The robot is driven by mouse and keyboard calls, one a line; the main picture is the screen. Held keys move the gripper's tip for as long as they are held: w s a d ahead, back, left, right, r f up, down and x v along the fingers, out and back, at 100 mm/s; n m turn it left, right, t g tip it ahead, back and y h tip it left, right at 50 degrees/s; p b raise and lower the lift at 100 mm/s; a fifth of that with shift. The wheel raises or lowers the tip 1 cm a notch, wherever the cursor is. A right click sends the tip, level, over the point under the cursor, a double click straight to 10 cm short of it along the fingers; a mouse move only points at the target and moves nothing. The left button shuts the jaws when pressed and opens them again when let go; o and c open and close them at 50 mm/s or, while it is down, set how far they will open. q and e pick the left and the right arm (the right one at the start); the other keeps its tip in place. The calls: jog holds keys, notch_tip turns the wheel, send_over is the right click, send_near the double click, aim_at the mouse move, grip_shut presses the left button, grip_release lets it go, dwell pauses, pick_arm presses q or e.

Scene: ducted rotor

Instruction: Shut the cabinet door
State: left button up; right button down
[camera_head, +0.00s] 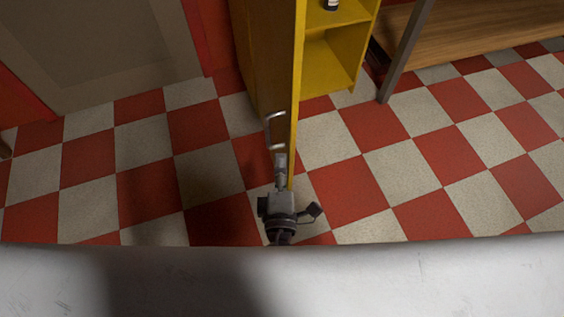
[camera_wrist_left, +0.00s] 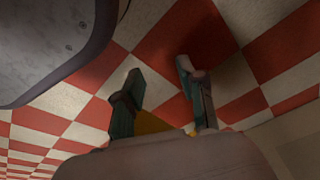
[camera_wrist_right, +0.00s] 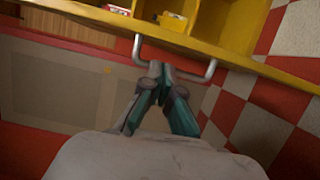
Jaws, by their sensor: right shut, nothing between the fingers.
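The yellow cabinet (camera_head: 331,68) stands at the top middle of the head view, with its open shelves showing. Its door (camera_head: 270,60) stands open, seen almost edge-on, and sticks out toward me. A metal bar handle (camera_head: 270,131) is on the door's left face. My right gripper (camera_head: 280,160) is at the near end of the handle. In the right wrist view my right gripper (camera_wrist_right: 158,70) has its fingertips together at the handle bar (camera_wrist_right: 178,72), with nothing held; exact contact is unclear. My left gripper (camera_wrist_left: 160,88) is open and empty over the floor in the left wrist view.
A wooden bench (camera_head: 470,35) with a grey leg stands at the right. A grey panel (camera_head: 110,50) in a red wall is at the upper left. The checkered floor (camera_head: 410,165) is clear on both sides of the door. Small items sit on the cabinet shelves (camera_wrist_right: 225,22).

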pick_arm(q)
jog(key=shift+s+a+f+p, duration=0.1)
jog(key=shift+s+f+p, duration=0.2)
jog(key=shift+s+f, duration=0.5)
pick_arm(e)
jog(key=w, duration=0.8)
pick_arm(q)
jog(key=shift+w+f, duration=0.1)
jog(key=shift+f, duration=0.05)
pick_arm(e)
jog(key=shift+d, duration=0.2)
